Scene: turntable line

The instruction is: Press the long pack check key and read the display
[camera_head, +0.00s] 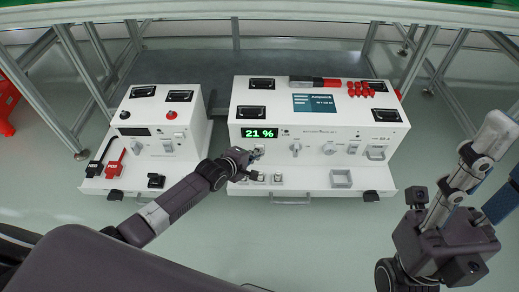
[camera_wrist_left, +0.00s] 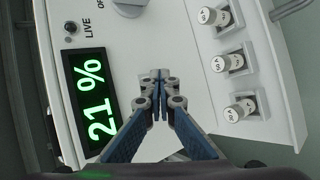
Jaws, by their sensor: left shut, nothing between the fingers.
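The large white unit (camera_head: 390,130) stands on the right, with a lit display (camera_head: 259,133) reading 21 % in green. In the left wrist view the display (camera_wrist_left: 89,103) also reads 21 %, turned sideways, beside the word LIVE. My left gripper (camera_head: 254,155) is at the unit's front panel, just below the display. Its fingertips (camera_wrist_left: 159,80) are shut together with nothing between them. No check key is visible; it may be hidden behind the fingers. I cannot tell whether the fingertips touch the panel. My right gripper (camera_head: 485,165) is at the right edge, away from the unit and partly cut off.
A smaller white unit (camera_head: 190,120) with a dark display stands to the left. Several small cells (camera_wrist_left: 228,62) sit in slots on the large unit's ledge. A green-edged table (camera_head: 300,10) runs behind.

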